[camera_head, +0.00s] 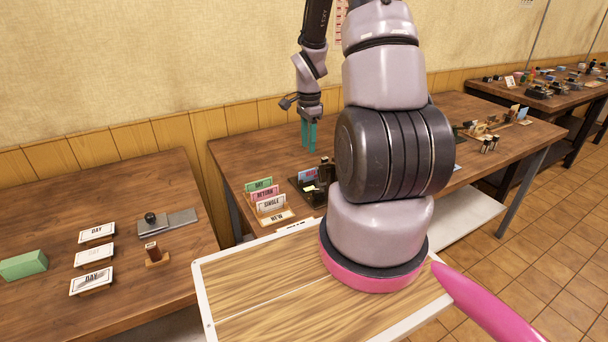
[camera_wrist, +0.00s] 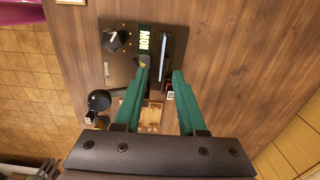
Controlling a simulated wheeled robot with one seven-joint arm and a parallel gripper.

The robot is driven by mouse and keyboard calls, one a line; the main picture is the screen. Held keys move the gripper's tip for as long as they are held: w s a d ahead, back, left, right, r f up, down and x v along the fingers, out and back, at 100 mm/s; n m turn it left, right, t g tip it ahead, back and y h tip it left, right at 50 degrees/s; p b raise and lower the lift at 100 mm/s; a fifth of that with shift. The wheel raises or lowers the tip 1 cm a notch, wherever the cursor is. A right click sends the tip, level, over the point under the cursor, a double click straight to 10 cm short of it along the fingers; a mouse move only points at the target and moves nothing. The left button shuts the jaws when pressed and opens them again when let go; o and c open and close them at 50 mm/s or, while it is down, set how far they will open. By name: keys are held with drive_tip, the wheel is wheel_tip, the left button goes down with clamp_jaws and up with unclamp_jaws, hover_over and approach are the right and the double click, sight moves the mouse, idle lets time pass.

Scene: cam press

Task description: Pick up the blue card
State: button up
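A blue card (camera_head: 307,174) stands at the dark press plate on the middle table, behind a rack of cards. In the wrist view, what looks like the same blue card (camera_wrist: 164,56) shows nearly edge-on as a thin strip on the dark plate (camera_wrist: 122,67). My gripper (camera_head: 308,149) is above the table, over the area of the card, with its teal fingers pointing down. In the wrist view my gripper (camera_wrist: 162,71) is open, and the card's strip lies between the finger lines, just beyond the tips. Nothing shows held.
A card rack (camera_head: 270,216) with green, pink and white cards stands in front of the press. A black knob (camera_wrist: 116,40) and a round black handle (camera_wrist: 99,101) are near the fingers. The left table (camera_head: 120,190) holds cards and a green box. My arm hides part of the middle table.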

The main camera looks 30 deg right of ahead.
hover_over(304, 173)
drive_tip(key=d, duration=0.1)
wheel_tip(304, 173, down, 7)
drive_tip(key=shift+s+r, duration=0.1)
drive_tip(key=shift+r, duration=0.1)
drive_tip(key=f, duration=0.2)
drive_tip(key=a+f, duration=0.1)
drive_tip(key=f, duration=0.1)
drive_tip(key=shift+w, duration=0.2)
drive_tip(key=shift+d+f, duration=0.1)
drive_tip(key=shift+f, duration=0.55)
clamp_jaws()
